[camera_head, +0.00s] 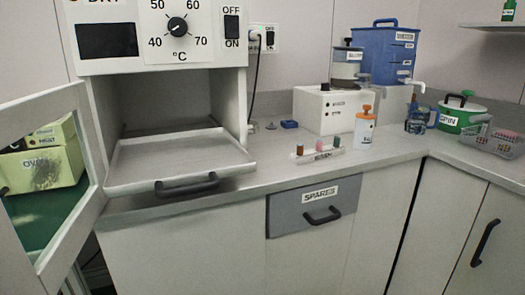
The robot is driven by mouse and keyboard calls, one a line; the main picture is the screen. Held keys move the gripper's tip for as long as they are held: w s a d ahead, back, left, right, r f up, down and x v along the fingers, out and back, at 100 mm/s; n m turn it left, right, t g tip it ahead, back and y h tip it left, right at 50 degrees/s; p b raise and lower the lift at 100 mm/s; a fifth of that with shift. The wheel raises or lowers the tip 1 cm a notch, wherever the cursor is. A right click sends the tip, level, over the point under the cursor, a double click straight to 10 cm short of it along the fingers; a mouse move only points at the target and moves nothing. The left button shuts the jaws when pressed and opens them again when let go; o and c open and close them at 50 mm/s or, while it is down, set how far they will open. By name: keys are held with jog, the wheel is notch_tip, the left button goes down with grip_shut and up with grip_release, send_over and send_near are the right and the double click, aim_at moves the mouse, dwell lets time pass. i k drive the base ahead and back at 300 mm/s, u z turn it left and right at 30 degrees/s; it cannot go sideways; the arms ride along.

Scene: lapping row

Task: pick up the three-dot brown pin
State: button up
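A small pale labelled rack (316,156) stands on the counter, a little right of the picture's middle. Three short pins stand in it in a row. All look upright. The pins are too small here for any dots to be told. My gripper is not in view.
An open oven with its tray (180,163) pulled out stands left of the rack. An orange-topped bottle (364,130) and a white box (318,112) stand behind right. The SPARES drawer (290,210) is below. Bare counter (262,172) lies left of the rack.

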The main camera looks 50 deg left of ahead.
aim_at(300, 147)
jog(key=u, duration=1.8)
jog(key=k, duration=1.25)
jog(key=z, duration=0.8)
jog(key=i, duration=1.65)
jog(key=u, duration=0.8)
jog(key=i, duration=0.8)
jog(key=u, duration=0.75)
